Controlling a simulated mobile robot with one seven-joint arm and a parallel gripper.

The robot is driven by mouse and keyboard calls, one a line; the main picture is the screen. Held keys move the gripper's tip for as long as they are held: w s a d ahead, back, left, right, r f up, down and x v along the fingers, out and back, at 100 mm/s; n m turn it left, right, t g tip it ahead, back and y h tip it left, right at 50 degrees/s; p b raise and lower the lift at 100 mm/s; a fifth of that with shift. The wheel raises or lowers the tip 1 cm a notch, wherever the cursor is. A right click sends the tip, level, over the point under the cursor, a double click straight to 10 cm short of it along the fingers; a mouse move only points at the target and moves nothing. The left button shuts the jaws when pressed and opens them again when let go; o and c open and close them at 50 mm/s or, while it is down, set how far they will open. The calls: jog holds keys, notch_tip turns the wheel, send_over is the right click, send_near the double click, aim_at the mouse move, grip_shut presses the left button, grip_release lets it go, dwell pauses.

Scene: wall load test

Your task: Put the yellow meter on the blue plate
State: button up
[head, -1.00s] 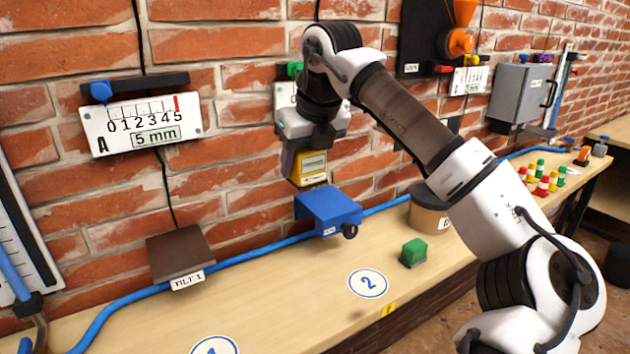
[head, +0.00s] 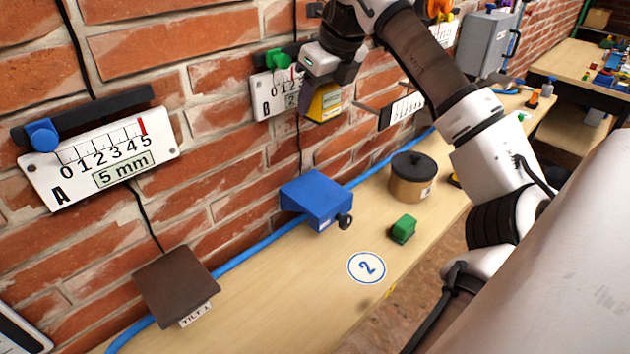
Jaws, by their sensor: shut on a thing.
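My gripper (head: 326,84) is at the upper middle of the head view, shut on the yellow meter (head: 324,103). The plate's top looks bare. The fingertips are partly hidden by the meter.
A brown plate (head: 175,285) labelled TILT 1 is at the lower left. Scale card A (head: 98,158) and a second card (head: 272,95) hang on the wall. A green block (head: 403,229) and a brown lidded pot (head: 413,178) stand on the bench, right of the blue plate.

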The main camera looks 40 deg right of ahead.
notch_tip(320, 180, down, 19)
jog(key=b, duration=1.2)
jog(key=shift+b, duration=0.4)
jog(key=shift+r, duration=0.15)
jog(key=o, duration=1.2)
jog(key=shift+f, duration=0.2)
jog(key=shift+r, duration=0.3)
jog(key=v, duration=1.1)
jog(key=shift+s+r, duration=0.15)
jog(key=shift+r, duration=0.2)
